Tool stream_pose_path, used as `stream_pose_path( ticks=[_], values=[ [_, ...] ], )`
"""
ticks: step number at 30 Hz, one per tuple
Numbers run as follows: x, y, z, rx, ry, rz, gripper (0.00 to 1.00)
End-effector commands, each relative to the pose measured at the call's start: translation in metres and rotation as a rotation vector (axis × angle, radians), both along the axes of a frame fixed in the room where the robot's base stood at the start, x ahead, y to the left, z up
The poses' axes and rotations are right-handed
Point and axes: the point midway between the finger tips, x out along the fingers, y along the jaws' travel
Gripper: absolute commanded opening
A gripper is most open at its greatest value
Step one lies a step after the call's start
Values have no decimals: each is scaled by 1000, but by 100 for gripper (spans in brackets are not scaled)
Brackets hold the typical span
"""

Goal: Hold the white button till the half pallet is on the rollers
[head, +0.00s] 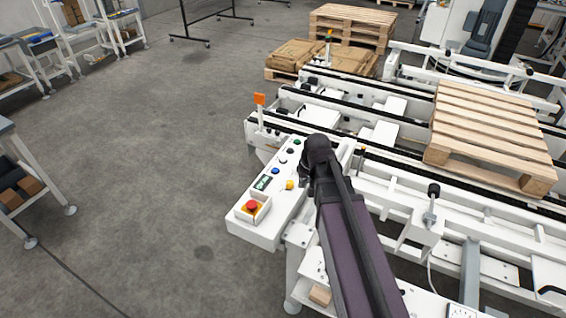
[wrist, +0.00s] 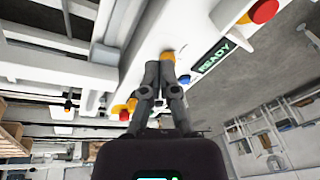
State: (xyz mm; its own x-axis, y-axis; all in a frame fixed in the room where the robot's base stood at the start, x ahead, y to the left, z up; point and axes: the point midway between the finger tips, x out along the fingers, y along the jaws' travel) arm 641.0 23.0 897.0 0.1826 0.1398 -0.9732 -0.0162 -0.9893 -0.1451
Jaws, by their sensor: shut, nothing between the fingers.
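The white control panel (head: 268,212) stands left of my arm in the head view, with a row of coloured buttons. My gripper (wrist: 166,64) is shut and empty. In the wrist view its fingertips overlap the lower edge of a yellow knob (wrist: 168,56); whether they touch it is unclear. My arm hides the gripper in the head view. The white button cannot be made out in the wrist view. A wooden pallet (head: 487,122) lies across the conveyor at right.
The panel has a red emergency stop (head: 251,206), a blue button (head: 275,170) and a display reading READY (wrist: 214,55). White conveyor frames (head: 350,112) fill the right side. Stacked pallets (head: 350,27) stand at the back. The floor at left is open.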

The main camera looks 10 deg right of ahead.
Motion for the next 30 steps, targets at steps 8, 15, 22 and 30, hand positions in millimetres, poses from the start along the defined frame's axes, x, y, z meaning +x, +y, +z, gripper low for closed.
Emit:
stream_pose_path(
  ticks=[8,15,22,30],
  values=[
    [104,18,-11,137,-168,-51,0],
    [185,28,-11,255,-308,-114,0],
    [238,32,-7,334,-405,-167,0],
    [255,33,-3,365,-440,-190,0]
  ],
)
